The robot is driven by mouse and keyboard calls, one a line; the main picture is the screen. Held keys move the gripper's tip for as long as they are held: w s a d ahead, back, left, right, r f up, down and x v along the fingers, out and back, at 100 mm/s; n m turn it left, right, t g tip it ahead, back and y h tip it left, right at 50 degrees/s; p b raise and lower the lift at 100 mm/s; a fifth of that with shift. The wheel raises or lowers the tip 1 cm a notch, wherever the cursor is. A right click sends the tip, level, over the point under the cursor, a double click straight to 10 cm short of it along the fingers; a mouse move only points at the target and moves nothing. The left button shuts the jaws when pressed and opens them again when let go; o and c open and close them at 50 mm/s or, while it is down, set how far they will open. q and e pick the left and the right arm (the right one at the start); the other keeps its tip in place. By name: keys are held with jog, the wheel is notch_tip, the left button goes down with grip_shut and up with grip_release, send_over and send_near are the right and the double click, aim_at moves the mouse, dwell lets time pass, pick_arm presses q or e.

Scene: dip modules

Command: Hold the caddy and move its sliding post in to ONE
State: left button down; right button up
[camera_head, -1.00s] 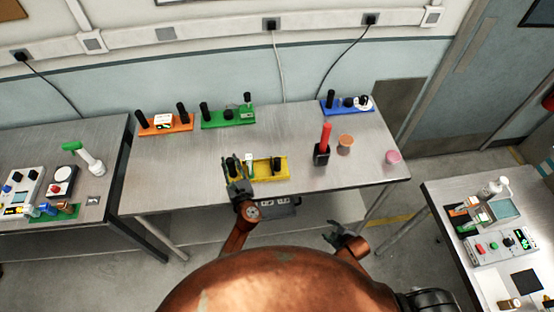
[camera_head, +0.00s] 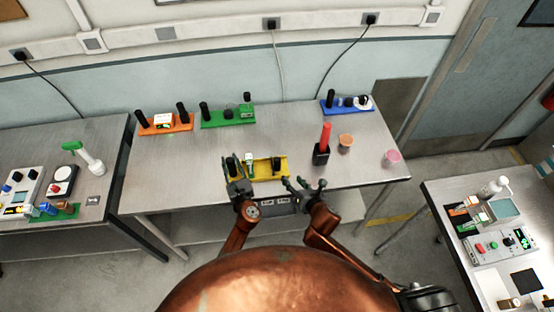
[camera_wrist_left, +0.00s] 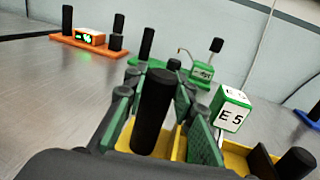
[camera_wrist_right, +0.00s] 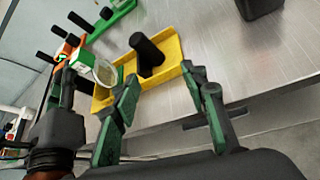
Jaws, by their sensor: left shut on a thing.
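The yellow caddy (camera_head: 265,179) lies near the front edge of the middle table. A black post stands at its left end and another black post (camera_head: 276,164) toward its right. The second post also shows in the right wrist view (camera_wrist_right: 147,52). My left gripper (camera_head: 236,180) is shut on the left post (camera_wrist_left: 153,110), which stands between its fingers. A green-and-white cube marked E 5 (camera_wrist_left: 232,108) sits on the caddy beside that post. My right gripper (camera_head: 305,186) is open and empty, in front of the caddy's right end and apart from the second post. No ONE mark is readable.
Orange (camera_head: 165,124), green (camera_head: 228,117) and blue (camera_head: 347,104) modules stand along the table's back. A red-handled item in a black holder (camera_head: 322,150), an orange cup (camera_head: 345,140) and a pink cup (camera_head: 392,157) are at right. The table's middle is clear.

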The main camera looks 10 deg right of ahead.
aim_at(277, 161)
jog(key=w+a+n, duration=0.1)
jog(key=w, duration=0.3)
jog(key=w+a+f+n, duration=0.1)
jog(key=w+a+n, duration=0.1)
jog(key=w, duration=0.2)
jog(key=w+a+n+t, duration=0.1)
jog(key=w, duration=0.3)
jog(key=shift+w+a+f, duration=0.1)
jog(key=shift+a+f, duration=0.1)
jog(key=shift+a, duration=0.2)
jog(key=shift+c, duration=0.7)
grip_shut()
jog(key=shift+a, duration=0.1)
